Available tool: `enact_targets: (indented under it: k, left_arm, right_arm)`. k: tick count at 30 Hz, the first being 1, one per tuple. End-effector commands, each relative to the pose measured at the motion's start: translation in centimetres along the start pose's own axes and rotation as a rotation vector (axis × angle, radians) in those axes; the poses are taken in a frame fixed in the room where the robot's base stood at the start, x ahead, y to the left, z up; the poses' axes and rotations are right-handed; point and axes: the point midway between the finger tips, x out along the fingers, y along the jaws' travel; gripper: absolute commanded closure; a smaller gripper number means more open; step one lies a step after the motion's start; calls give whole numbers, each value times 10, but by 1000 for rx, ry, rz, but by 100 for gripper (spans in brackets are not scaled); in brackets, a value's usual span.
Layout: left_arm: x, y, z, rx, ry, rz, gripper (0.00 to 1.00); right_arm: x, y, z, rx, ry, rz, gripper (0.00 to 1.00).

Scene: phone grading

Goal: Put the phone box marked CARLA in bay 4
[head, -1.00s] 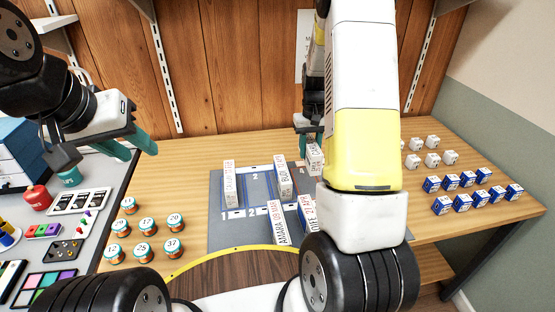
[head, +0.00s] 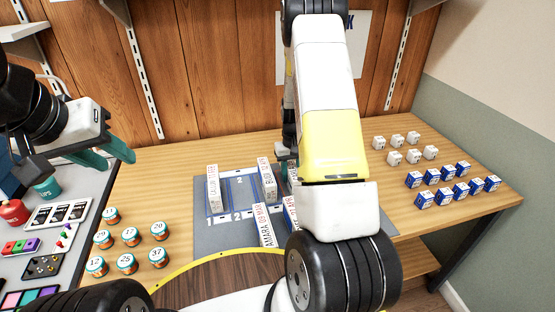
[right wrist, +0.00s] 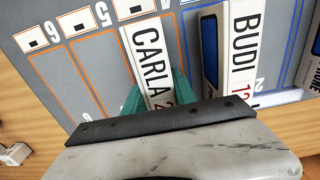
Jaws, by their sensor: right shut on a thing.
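The CARLA phone box (right wrist: 152,62) is white with black lettering. It stands between the green fingers of my right gripper (right wrist: 155,95), which is shut on it. In the right wrist view it is over an orange-outlined bay beside bay 5, below a white card whose number is unclear. I cannot tell whether its base touches the mat. In the head view my right arm hides most of it; part of the gripper (head: 285,152) shows behind. The BUDI box (right wrist: 232,50) stands close by on the right. My left gripper (head: 107,155) is open and empty at the left.
The grey bay mat (head: 205,238) lies on the wooden table. A CALLUM-like box (head: 213,185), an AMARA box (head: 265,225) and another box (head: 290,212) stand on it. Numbered jars (head: 129,234) are left; blue boxes (head: 443,190) and white boxes (head: 395,158) are right. Bay 5 (right wrist: 95,60) looks empty.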

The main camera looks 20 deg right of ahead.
Motion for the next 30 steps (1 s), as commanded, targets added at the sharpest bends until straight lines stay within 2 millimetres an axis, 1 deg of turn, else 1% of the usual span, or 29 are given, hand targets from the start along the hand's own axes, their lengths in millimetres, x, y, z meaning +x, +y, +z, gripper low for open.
enact_targets:
  k: [3,4,5,6,7,16,19,23,30]
  left_arm:
    - [0,0,0,0,0,0,64]
    - [0,0,0,0,0,0,64]
    - [0,0,0,0,0,0,64]
    - [0,0,0,0,0,0,64]
    - [0,0,0,0,0,0,64]
    - [0,0,0,0,0,0,64]
    - [0,0,0,0,0,0,64]
    - [0,0,0,0,0,0,64]
    - [0,0,0,0,0,0,64]
  right_arm:
    - [3,0,0,0,0,0,100]
    - [3,0,0,-1,0,0,62]
    - [2,0,0,-1,0,0,56]
    - [2,0,0,-1,0,0,48]
    - [2,0,0,-1,0,0,46]
    - [2,0,0,0,0,0,46]
    - [-5,0,-1,0,2,0,46]
    - [-26,0,-1,-1,5,1,46]
    - [-78,0,-1,-1,5,0,46]
